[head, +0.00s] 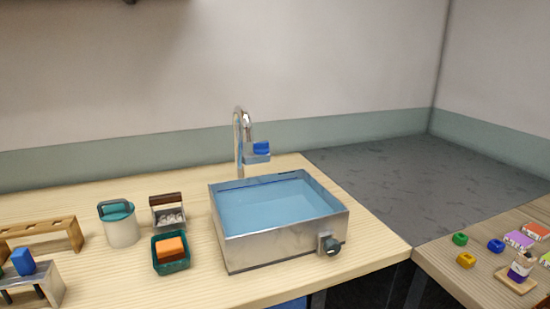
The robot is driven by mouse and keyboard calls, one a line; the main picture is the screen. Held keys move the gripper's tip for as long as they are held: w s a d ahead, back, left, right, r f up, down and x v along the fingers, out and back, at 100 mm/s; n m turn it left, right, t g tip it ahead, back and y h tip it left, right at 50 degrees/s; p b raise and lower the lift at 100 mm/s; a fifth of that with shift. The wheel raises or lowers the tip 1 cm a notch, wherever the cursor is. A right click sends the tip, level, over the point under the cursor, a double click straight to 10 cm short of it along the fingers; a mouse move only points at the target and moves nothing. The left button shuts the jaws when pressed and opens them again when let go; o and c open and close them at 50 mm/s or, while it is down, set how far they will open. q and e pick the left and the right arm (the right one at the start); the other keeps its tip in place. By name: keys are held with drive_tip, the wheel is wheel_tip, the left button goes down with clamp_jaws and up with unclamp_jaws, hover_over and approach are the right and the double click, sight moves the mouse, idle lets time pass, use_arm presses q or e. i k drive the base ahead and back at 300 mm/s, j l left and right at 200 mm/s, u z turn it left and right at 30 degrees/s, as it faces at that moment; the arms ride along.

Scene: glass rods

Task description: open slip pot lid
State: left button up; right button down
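A white cylindrical pot (122,232), which looks like the slip pot, stands upright on the wooden worktop at the left. Its teal lid (119,207) sits on top, with a dark grey arched handle at the lid's left side. Whether the lid lies fully flat on the rim is too small to tell. Neither of my grippers shows in the head view.
A steel basin of blue water (240,252) stands right of the pot, with a tap behind. A green tray (187,264) with an orange block and a small caddy (181,217) stand close by. A wooden rack (73,235) is left. A right-hand table (440,266) holds small coloured items.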

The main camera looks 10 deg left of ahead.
sight(115, 211)
drive_tip(key=u, duration=1.35)
